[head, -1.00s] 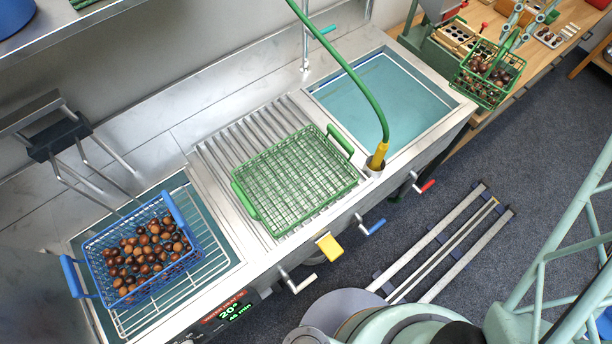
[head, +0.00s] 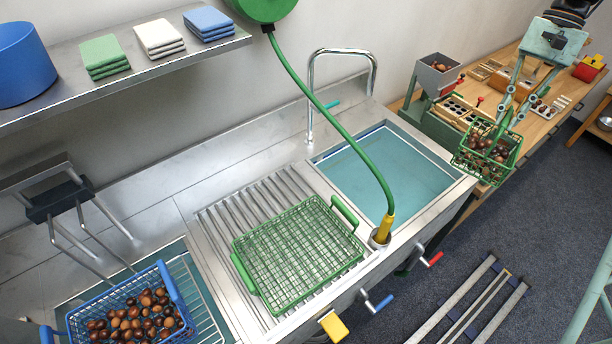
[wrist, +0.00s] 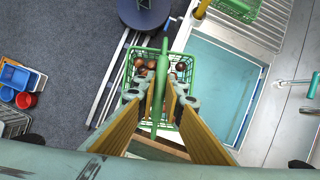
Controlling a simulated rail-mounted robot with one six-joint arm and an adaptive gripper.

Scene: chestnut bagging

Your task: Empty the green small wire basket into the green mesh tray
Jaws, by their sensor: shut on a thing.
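The green small wire basket (head: 468,158) holds several brown chestnuts and hangs from my gripper (head: 506,118), at the right of the head view. My gripper is shut on the basket's green handle, which also shows between the fingers in the wrist view (wrist: 160,85). The basket looks level and is off to the right of the blue-water sink, near the wooden bench's front edge. The green mesh tray (head: 240,262) sits on the ribbed drainboard, left of that sink, and looks empty. A corner of it also shows at the top of the wrist view (wrist: 238,6).
A green hose with a yellow nozzle (head: 384,228) stands between tray and sink. A tall faucet (head: 312,95) rises behind. A blue wire basket (head: 176,300) of chestnuts is at left. A hopper machine (head: 436,75) stands on the wooden bench (head: 540,120).

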